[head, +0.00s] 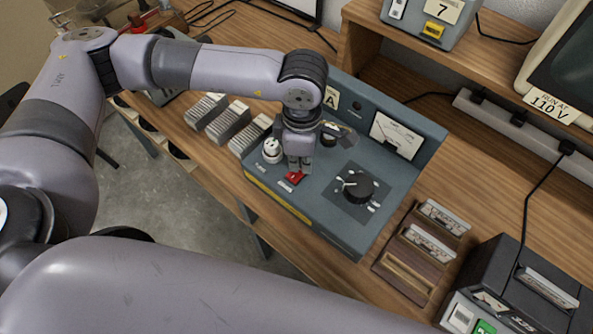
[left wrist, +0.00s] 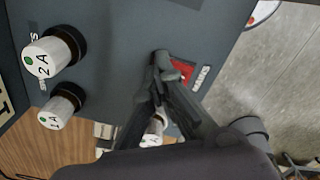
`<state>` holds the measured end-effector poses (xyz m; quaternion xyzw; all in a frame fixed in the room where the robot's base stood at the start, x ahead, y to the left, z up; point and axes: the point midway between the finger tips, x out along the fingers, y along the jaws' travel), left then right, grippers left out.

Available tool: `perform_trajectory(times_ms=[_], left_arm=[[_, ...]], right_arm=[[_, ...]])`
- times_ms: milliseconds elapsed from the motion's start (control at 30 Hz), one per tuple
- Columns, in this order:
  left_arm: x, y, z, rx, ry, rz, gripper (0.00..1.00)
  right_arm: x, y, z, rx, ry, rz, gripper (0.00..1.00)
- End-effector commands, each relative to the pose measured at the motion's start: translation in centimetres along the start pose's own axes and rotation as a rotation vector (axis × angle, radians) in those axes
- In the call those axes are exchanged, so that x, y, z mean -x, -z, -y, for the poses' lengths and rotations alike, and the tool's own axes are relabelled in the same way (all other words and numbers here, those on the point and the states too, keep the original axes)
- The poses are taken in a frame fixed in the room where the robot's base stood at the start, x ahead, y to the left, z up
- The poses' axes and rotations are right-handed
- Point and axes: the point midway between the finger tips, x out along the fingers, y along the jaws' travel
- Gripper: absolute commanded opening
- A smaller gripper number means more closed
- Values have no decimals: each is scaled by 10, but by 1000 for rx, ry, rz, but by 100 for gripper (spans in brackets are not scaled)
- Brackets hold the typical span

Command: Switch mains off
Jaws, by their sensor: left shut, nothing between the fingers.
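The blue-grey instrument box (head: 320,215) stands on the wooden bench, with a sloping control panel. A red switch (head: 293,179) sits near the panel's front edge; it also shows in the left wrist view (left wrist: 184,70), beside a small white label. My left gripper (head: 297,170) points down at the switch, shut and empty. In the left wrist view its fingertips (left wrist: 162,58) are right beside the red switch and partly cover it; I cannot tell whether they touch. The switch's rocker position cannot be made out. My right gripper is not in view.
White fuse caps (left wrist: 52,52) stand close to the gripper. A black rotary knob (head: 357,187) and a meter (head: 397,134) are on the panel. Card racks (head: 205,111) stand left of the box, a wooden rack (head: 420,249) right of it.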

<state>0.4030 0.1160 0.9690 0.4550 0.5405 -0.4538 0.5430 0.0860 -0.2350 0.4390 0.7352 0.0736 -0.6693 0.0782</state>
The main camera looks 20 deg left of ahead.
Motion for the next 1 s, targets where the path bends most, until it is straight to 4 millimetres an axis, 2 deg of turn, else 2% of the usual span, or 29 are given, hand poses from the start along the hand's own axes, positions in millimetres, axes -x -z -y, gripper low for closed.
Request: perform_trajectory(times_ms=[167,833,1000], left_arm=[[8,0,1,1,3,-1,0],[63,0,0,0,1,-1,0],[70,0,0,0,2,-1,0]], right_arm=[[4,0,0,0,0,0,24],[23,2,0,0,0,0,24],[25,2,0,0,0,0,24]])
